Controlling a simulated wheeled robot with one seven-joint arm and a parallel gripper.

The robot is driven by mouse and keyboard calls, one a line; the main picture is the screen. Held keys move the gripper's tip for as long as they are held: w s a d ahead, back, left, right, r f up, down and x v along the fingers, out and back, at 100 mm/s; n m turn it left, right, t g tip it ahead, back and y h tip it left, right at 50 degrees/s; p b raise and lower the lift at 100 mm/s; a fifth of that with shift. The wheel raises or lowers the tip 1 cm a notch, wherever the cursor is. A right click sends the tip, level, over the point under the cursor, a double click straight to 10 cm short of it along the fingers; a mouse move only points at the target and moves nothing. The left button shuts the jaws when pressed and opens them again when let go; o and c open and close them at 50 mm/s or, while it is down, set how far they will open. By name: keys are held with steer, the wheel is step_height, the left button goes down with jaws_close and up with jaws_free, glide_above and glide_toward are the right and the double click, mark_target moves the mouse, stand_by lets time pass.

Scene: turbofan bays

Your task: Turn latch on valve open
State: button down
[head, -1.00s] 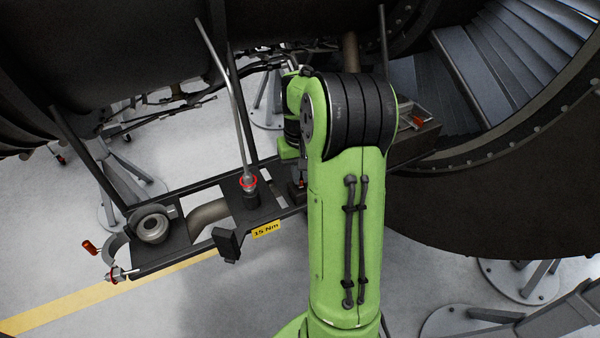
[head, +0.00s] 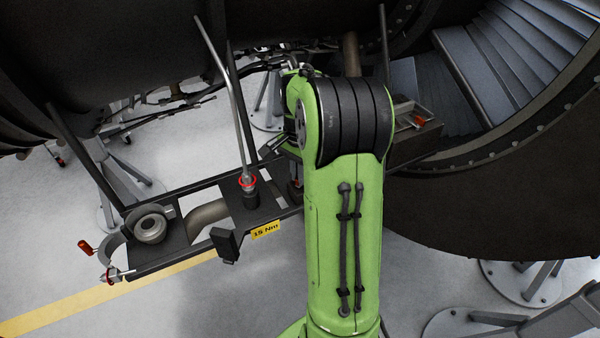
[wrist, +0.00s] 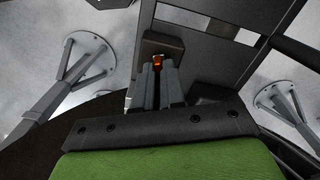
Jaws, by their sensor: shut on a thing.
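In the wrist view, my gripper (wrist: 159,74) points at a dark grey panel with its two grey fingers close together. It is shut on a small orange-red piece (wrist: 158,59), which shows at the fingertips and looks like the latch handle. Most of this piece is hidden by the fingers, so I cannot tell what angle the latch stands at. The valve body cannot be made out clearly. In the head view, my green arm hides the gripper and the place where it holds.
In the head view, a dark bracket frame (head: 172,262) holds a grey round fitting (head: 150,228) and a pipe with a red ring (head: 248,181). An orange handle (head: 85,247) sticks out at its left end. A box (head: 425,138) stands right of my arm. Stand legs (wrist: 75,75) flank the wrist view.

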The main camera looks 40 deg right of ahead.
steer(key=m, duration=0.4)
steer(key=shift+m, duration=0.4)
steer(key=shift+r, duration=0.1)
steer(key=c, duration=1.2)
jaws_free()
step_height(320, 180, up, 16)
steer(key=shift+f+p, duration=0.15)
steer(key=shift+p, duration=0.9)
